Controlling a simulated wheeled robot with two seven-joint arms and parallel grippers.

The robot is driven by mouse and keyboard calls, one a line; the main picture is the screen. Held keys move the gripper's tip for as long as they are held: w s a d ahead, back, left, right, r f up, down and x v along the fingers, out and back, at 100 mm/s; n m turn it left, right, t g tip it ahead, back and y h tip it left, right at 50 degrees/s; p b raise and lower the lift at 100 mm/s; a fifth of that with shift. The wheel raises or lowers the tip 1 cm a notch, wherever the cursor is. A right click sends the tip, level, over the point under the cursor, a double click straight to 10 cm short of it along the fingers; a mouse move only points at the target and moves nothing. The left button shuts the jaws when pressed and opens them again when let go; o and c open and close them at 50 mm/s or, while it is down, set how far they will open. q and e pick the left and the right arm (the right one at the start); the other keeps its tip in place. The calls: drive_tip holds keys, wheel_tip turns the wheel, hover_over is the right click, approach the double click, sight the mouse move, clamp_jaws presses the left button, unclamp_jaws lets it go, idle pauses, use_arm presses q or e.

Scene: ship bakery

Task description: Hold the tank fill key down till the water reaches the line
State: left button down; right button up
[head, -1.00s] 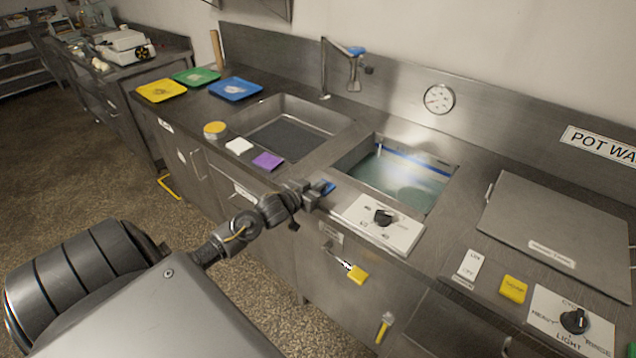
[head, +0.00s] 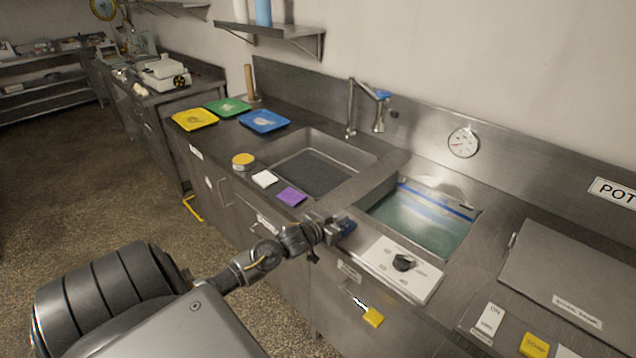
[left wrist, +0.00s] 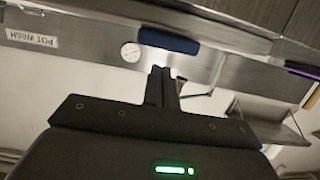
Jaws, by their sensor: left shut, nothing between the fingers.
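The tank (head: 468,232) is the right-hand basin, with greenish water (head: 425,226) in it. A blue line (head: 440,200) runs along its back wall. A second blue band below it looks like its reflection, and the water surface appears below the line. A blue key (head: 347,226) sits at the counter's front edge, left of the tank's dial panel. It also shows in the left wrist view (left wrist: 168,40). My left gripper (head: 336,230) is shut and empty, its tips right at the key; I cannot tell whether they touch or press it. My right gripper is not in view.
The dial panel (head: 402,268) lies right of the key. A yellow tag (head: 373,317) hangs on the cabinet front below. An empty basin (head: 312,172), a purple pad (head: 291,197) and a white pad (head: 265,179) lie to the left. A faucet (head: 351,110) and a gauge (head: 463,142) are behind.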

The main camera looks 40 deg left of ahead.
use_arm(q)
drive_tip(key=shift+b+v, duration=0.95)
drive_tip(key=shift+v, duration=0.1)
drive_tip(key=r+b+v, duration=0.1)
drive_tip(key=v, duration=0.7)
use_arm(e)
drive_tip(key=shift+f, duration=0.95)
use_arm(q)
drive_tip(key=shift+w, duration=0.1)
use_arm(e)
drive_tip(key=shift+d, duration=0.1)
